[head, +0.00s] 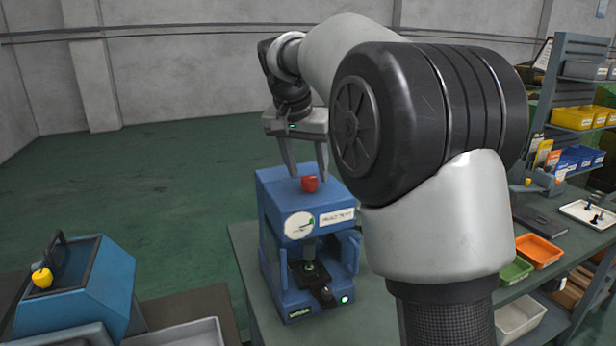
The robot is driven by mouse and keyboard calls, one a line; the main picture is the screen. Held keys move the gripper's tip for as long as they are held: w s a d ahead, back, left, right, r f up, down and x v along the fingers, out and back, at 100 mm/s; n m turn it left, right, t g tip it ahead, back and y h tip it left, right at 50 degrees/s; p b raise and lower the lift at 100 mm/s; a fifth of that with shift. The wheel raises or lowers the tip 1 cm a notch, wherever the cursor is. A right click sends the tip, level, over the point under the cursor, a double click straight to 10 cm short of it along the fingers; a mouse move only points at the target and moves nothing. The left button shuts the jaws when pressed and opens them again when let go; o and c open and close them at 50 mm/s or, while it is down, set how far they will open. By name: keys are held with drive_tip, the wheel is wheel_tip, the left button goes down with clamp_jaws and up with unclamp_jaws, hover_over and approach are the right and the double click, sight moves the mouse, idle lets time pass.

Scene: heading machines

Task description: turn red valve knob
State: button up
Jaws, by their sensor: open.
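The red valve knob (310,184) sits on top of a small blue machine (330,200) with a round white gauge (299,225) on its front. The machine stands on a grey-green table. My gripper (308,178) points down over the machine's top, with its two fingers apart and the knob between or just behind their tips. I cannot tell whether either finger touches the knob. My arm comes in from the right and covers the area right of the machine.
A blue machine with a yellow knob (42,278) and a black handle stands at the lower left. A grey tray (185,335) lies near it. At the right is a shelf with yellow bins (572,118), an orange tray (538,251) and a green tray (515,271).

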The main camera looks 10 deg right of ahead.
drive_tip(key=shift+x, duration=0.9)
drive_tip(key=shift+c, duration=0.4)
drive_tip(key=c, duration=1)
